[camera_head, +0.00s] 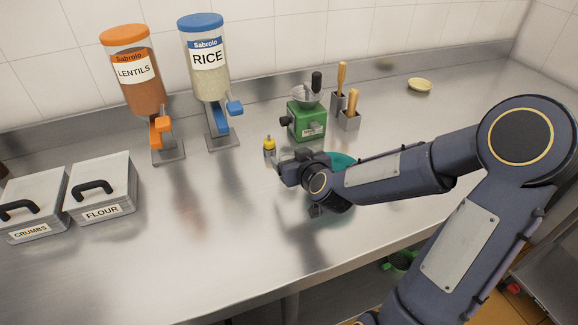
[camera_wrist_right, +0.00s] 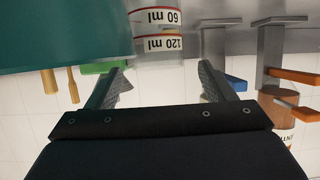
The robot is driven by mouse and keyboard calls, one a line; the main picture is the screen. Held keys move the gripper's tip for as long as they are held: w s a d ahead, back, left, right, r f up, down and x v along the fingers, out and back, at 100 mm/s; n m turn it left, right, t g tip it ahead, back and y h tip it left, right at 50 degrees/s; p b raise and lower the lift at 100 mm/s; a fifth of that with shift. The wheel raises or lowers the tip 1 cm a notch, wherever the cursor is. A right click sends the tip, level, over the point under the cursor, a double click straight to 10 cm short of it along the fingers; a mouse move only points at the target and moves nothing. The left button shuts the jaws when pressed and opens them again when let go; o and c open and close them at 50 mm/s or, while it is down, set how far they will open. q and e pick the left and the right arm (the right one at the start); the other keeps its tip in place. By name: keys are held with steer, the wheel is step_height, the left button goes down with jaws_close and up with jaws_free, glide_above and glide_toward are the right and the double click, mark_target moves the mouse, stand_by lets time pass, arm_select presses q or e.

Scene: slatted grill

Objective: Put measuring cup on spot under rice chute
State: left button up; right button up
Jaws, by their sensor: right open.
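The rice dispenser (camera_head: 205,85) stands at the back with a blue lid and a blue chute (camera_head: 217,120). Under the chute is a grey base plate (camera_head: 223,141) with nothing on it. The clear measuring cup (camera_wrist_right: 158,48), with red-edged 60 ml and 120 ml marks, shows in the right wrist view just beyond my right fingertips, roughly in line with the gap. In the head view I cannot make it out clearly near the gripper. My right gripper (camera_wrist_right: 160,85) is open; in the head view it is low over the counter (camera_head: 282,172). My left gripper is not in view.
A teal bowl (camera_head: 343,160) is partly hidden behind my right wrist. Flour (camera_head: 103,190) and crumbs (camera_head: 32,205) boxes are at left. The counter between is clear.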

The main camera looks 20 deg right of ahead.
mark_target(286, 150)
steer(key=shift+x, duration=1.9)
steer(key=shift+d, duration=0.1)
steer(key=shift+c, duration=0.5)
steer(key=c, duration=1.1)
